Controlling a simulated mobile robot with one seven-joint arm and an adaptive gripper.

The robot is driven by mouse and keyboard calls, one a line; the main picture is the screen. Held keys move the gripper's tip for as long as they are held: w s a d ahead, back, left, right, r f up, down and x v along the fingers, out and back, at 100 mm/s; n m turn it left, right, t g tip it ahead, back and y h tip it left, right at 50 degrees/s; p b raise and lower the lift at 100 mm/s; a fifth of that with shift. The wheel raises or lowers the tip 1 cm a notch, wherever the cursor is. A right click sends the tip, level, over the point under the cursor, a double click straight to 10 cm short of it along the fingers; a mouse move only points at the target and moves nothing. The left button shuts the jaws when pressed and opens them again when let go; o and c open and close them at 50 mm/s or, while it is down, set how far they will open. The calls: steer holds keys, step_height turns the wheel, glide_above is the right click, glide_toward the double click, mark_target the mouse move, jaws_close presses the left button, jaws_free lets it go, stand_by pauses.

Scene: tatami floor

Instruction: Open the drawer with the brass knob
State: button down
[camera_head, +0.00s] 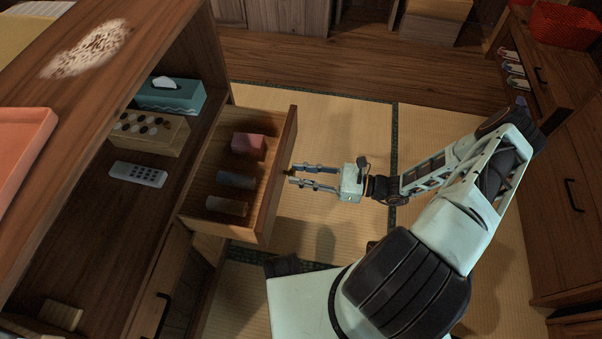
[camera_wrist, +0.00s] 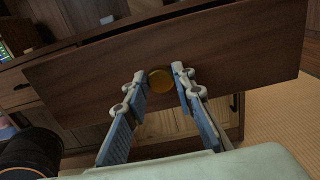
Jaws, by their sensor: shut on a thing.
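The wooden drawer (camera_head: 285,165) stands well out of its cabinet in the head view, its inside showing. Its dark front panel (camera_wrist: 90,85) fills much of the wrist view. The round brass knob (camera_wrist: 160,80) is on that front, between my fingertips. My gripper (camera_head: 291,174) reaches the drawer front from the right and is shut on the knob. In the head view the knob is mostly hidden by the fingers. Inside the drawer lie a reddish box (camera_head: 248,146), a grey-blue block (camera_head: 236,180) and a brownish block (camera_head: 227,205).
The cabinet shelf holds a teal tissue box (camera_head: 170,97), a wooden box with black and white pieces (camera_head: 150,132) and a white remote (camera_head: 138,174). A lower front has a black handle (camera_head: 162,315). Tatami floor (camera_head: 340,125) is clear right of the drawer. Another cabinet (camera_head: 560,170) stands far right.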

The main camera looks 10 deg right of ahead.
stand_by(0.3)
steer(key=c, duration=1.6)
jaws_free()
steer(key=shift+d, duration=0.1)
steer(key=v, duration=1.2)
steer(key=shift+r, duration=0.1)
